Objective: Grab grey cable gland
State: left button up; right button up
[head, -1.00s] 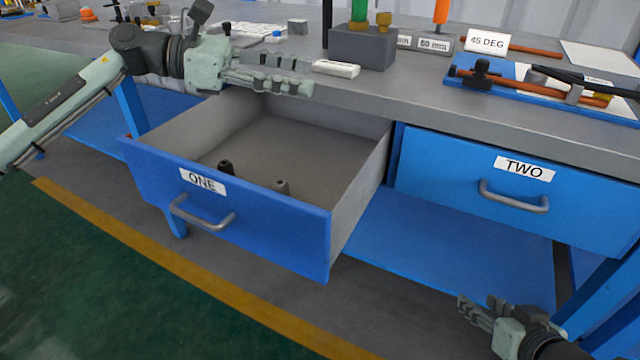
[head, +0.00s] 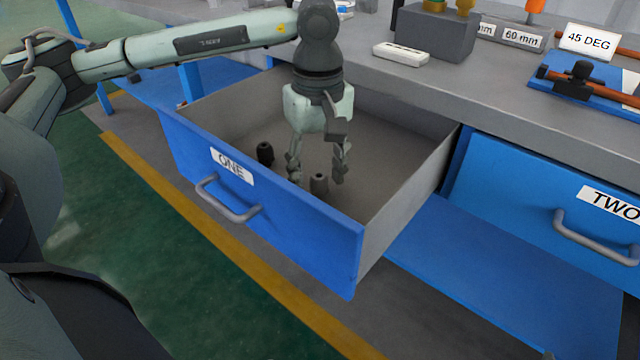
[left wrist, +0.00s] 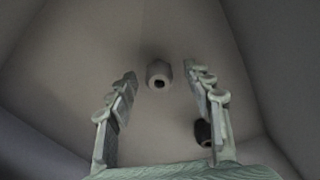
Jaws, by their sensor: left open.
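The grey cable gland (head: 319,184) stands upright on the floor of the open drawer marked ONE (head: 405,210). A black cable gland (head: 265,153) stands to its left in the head view. My left gripper (head: 318,172) points down into the drawer, open and empty, with its fingers to either side of the grey gland in the picture. In the left wrist view the grey gland (left wrist: 159,74) lies between and a little beyond the fingertips (left wrist: 161,76), and it appears untouched. The black gland (left wrist: 203,132) shows by the right finger there. My right gripper is out of view.
The blue drawer front with its handle (head: 228,203) and the drawer's grey side walls surround the gripper. The grey worktop (head: 480,85) lies behind and above. Drawer TWO (head: 560,190) is closed at the right. The rest of the drawer floor looks clear.

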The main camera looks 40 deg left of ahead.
pick_arm(q)
jog(key=shift+f, duration=0.8)
jog(key=shift+c, duration=0.6)
jog(key=c, duration=1)
jog(key=shift+r, duration=0.1)
jog(key=shift+c, duration=0.2)
